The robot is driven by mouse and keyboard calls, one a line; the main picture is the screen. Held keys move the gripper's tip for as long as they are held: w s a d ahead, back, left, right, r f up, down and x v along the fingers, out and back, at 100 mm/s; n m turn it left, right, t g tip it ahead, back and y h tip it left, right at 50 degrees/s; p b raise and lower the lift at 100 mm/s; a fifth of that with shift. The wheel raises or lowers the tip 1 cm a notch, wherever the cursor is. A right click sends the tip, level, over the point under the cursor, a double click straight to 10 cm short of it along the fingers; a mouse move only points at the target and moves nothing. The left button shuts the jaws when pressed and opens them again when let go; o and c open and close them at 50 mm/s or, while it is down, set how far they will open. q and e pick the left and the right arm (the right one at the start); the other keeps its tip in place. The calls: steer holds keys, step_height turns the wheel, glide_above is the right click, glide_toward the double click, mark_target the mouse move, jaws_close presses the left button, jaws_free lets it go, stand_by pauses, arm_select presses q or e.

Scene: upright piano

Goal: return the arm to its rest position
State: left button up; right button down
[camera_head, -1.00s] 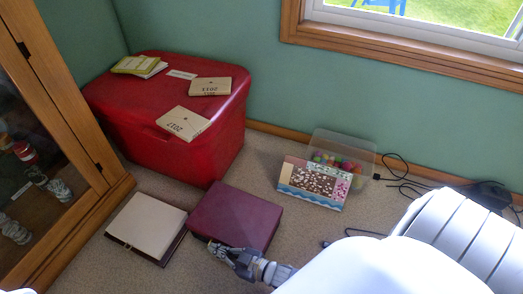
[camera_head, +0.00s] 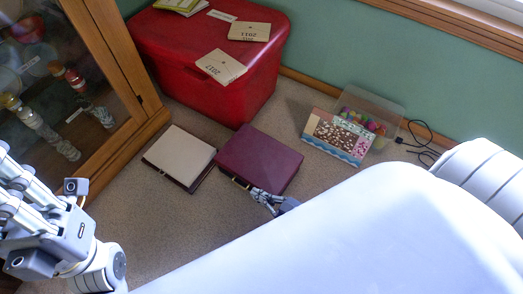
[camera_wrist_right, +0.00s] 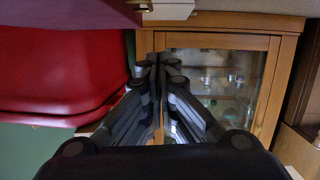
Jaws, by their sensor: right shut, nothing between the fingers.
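My right gripper (camera_head: 262,197) is at the front edge of a maroon box (camera_head: 262,160) on the carpet in the head view. I cannot tell there whether it touches the box. In the right wrist view its dark fingers (camera_wrist_right: 155,68) meet at the tips with nothing between them. My white right arm (camera_head: 370,240) covers the lower right of the head view. My left gripper (camera_head: 25,205) shows at the left edge, partly cut off, and its fingertips are not clear.
A red chest (camera_head: 200,75) with several booklets stands behind. A cream-topped book (camera_head: 180,153) lies left of the maroon box. A glass-door cabinet (camera_head: 130,60) is at left. A clear bin (camera_head: 370,112) and a picture card (camera_head: 336,138) are at right. Carpet (camera_head: 165,230) is bare in front.

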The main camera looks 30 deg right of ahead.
steer(key=shift+s+d+r, duration=0.1)
steer(key=shift+s+d, duration=0.1)
steer(key=shift+s, duration=0.15)
